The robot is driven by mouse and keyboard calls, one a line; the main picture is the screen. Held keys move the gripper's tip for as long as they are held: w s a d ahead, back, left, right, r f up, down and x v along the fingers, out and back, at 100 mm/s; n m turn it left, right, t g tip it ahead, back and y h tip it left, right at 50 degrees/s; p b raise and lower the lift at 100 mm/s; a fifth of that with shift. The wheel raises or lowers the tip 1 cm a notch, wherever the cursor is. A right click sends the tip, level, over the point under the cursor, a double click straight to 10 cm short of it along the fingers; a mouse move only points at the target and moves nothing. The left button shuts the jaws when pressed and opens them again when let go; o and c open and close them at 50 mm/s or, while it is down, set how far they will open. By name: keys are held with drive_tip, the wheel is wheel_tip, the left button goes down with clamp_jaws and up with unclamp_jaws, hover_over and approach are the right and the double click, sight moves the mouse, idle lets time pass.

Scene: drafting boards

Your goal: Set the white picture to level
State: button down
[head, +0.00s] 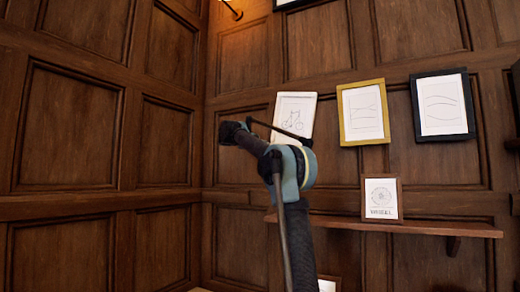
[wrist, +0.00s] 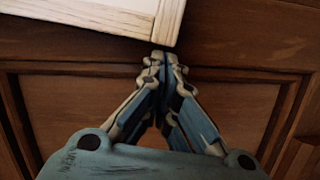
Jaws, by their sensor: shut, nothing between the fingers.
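The white picture (head: 295,112), a pale frame around a line drawing, hangs on the panelled wall. It leans clockwise compared with the pictures to its right. My arm hides its lower part in the head view. In the wrist view, the lower right corner of its pale frame (wrist: 168,20) shows at the top, and its bottom edge slopes down to the right against the panel moulding. My gripper (wrist: 164,60) is shut and empty, its fingertips just below that corner. I cannot tell whether they touch it. The fingers are not clearly seen in the head view.
A gold-framed picture (head: 363,112) and a black-framed one (head: 442,105) hang to the right. A small brown-framed picture (head: 381,199) stands on a wooden shelf (head: 430,229) below them. A lit wall lamp (head: 232,10) is above. The left wall is bare panelling.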

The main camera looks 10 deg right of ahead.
drive_tip(key=shift+n, duration=0.9)
drive_tip(key=s+d+f, duration=0.2)
drive_tip(key=d, duration=0.1)
drive_tip(key=shift+s+d+f, duration=0.1)
drive_tip(key=shift+s+f, duration=0.05)
drive_tip(key=shift+f, duration=0.2)
